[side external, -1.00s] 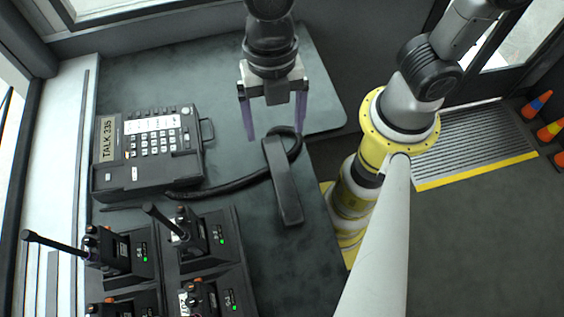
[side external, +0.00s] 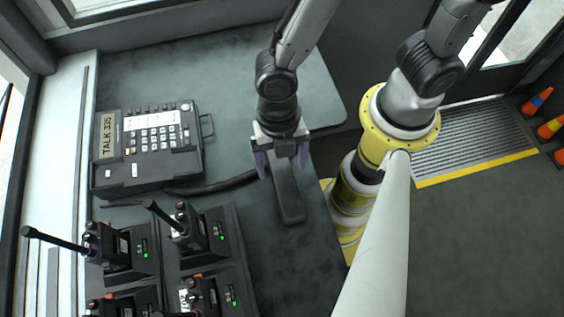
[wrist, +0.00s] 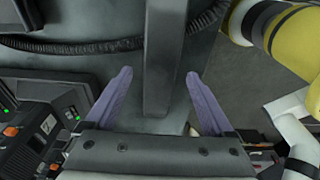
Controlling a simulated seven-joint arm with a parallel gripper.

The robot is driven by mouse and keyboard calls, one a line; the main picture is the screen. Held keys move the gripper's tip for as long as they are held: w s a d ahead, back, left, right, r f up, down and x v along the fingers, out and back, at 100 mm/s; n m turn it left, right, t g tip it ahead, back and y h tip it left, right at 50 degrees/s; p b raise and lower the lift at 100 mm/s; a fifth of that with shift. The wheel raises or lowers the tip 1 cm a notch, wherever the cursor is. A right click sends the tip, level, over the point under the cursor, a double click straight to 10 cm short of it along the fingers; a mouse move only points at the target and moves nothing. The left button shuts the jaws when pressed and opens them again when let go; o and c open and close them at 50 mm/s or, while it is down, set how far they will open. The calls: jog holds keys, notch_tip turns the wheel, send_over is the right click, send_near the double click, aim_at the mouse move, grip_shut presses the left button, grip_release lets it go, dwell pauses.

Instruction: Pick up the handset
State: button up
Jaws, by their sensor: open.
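The handset (side external: 287,192) is a long dark grey bar lying on the dark desk near its right edge, with a black cord leading left to the desk phone (side external: 147,150). My gripper (side external: 282,168) is over the upper part of the handset, with one purple finger on each side of it. In the wrist view the handset (wrist: 164,60) runs down between the two open fingertips (wrist: 159,75), with a gap on both sides. The gripper body hides the handset's far end in the side view.
Several handheld radios with antennas stand in chargers (side external: 212,238) at the lower left of the desk (side external: 190,80). The yellow and white arm base is close to the desk's right edge. The desk's back area is clear.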

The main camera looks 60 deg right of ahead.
jog(key=shift+s+a+f, duration=0.1)
jog(key=shift+f, duration=1.1)
grip_shut()
